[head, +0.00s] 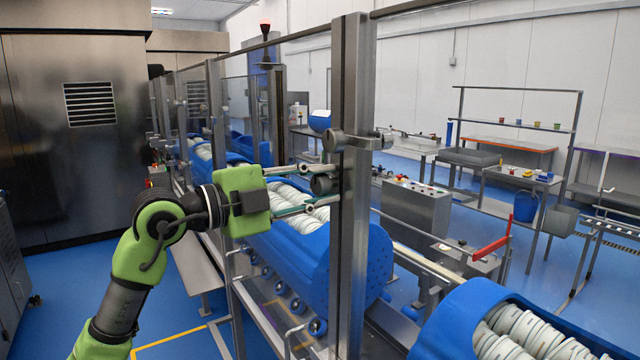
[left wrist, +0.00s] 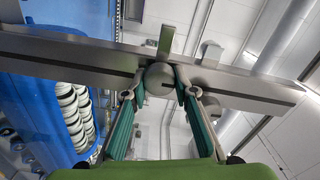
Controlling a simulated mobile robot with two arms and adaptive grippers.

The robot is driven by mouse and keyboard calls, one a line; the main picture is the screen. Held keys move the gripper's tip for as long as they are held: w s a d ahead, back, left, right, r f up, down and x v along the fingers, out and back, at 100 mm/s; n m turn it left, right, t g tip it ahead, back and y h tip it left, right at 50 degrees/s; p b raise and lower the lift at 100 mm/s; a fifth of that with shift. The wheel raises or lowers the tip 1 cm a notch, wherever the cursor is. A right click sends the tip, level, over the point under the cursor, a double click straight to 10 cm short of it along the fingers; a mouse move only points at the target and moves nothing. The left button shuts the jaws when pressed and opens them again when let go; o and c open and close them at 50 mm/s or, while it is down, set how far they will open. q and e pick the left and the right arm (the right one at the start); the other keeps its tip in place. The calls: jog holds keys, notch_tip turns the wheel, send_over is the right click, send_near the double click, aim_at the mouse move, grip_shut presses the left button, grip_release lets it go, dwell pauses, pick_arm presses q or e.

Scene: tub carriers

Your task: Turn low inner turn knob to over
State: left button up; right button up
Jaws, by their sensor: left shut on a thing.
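The low inner turn knob (head: 322,184) is a small dark grey round knob on the steel post (head: 350,230) of the glass guard. My left gripper (head: 326,187) reaches it from the left, with one finger above and one below. In the left wrist view the round knob (left wrist: 160,82), with a dark slot on its face, sits between the two teal-sided fingers (left wrist: 160,85), which are shut on it. A flat tab stands beyond it on the grey bar. My right gripper is not in view.
A grey latch (head: 358,140) sticks out of the post above my gripper. Blue tubs (head: 290,255) with stacked white items stand behind the glass panels. Another blue tub (head: 450,320) is at the lower right. Blue floor is open at the left.

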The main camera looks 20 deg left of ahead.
pick_arm(q)
jog(key=o, duration=1.1)
jog(key=shift+a, duration=0.1)
jog(key=shift+s+a, duration=0.15)
jog(key=shift+s, duration=0.05)
jog(key=v, duration=1.1)
jog(key=shift+s, duration=0.2)
jog(key=shift+a, duration=0.15)
jog(key=shift+w+f, duration=0.1)
